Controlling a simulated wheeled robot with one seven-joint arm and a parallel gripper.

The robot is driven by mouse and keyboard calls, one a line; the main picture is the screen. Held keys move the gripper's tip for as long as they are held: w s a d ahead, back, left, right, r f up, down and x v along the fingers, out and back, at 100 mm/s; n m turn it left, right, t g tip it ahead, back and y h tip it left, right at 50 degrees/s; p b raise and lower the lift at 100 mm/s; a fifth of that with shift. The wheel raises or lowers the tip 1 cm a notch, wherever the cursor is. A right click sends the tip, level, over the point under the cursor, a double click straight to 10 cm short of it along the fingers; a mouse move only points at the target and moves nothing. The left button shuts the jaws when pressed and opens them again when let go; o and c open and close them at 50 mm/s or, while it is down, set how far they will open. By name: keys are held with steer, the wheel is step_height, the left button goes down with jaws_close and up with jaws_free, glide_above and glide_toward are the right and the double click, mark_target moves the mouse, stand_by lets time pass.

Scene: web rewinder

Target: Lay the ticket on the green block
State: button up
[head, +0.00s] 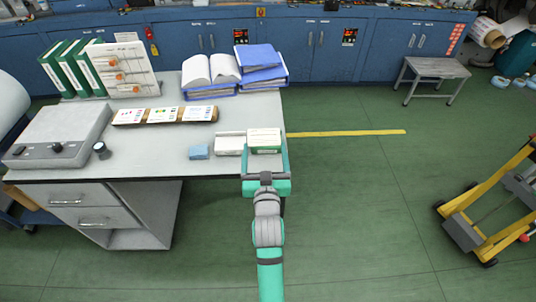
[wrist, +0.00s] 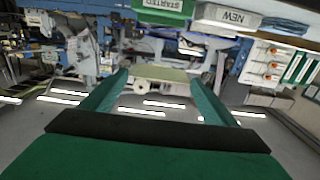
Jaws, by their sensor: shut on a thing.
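My gripper (head: 266,158) reaches over the front right corner of the grey table. It is shut on the ticket (head: 264,136), a pale card with printed lines, which spans between the two fingers. In the wrist view, the ticket (wrist: 160,73) shows as a thin pale green-beige strip between the fingertips, nearly edge-on. The green block (head: 265,151) lies under the ticket in the head view, mostly hidden by it. In the wrist view, the green block (wrist: 163,6), marked STARTED, is at the top edge, apart from the ticket.
A white block (head: 229,145), marked NEW in the wrist view (wrist: 228,17), stands just left of the green one. A card strip (head: 165,115), blue binders (head: 262,63) and a grey device (head: 58,135) are on the table.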

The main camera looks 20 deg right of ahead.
glide_above(268, 162)
step_height(268, 162, down, 7)
steer(key=shift+w+r, duration=0.1)
steer(key=shift+f, duration=1.45)
steer(key=shift+f, duration=0.15)
steer(key=o, duration=1)
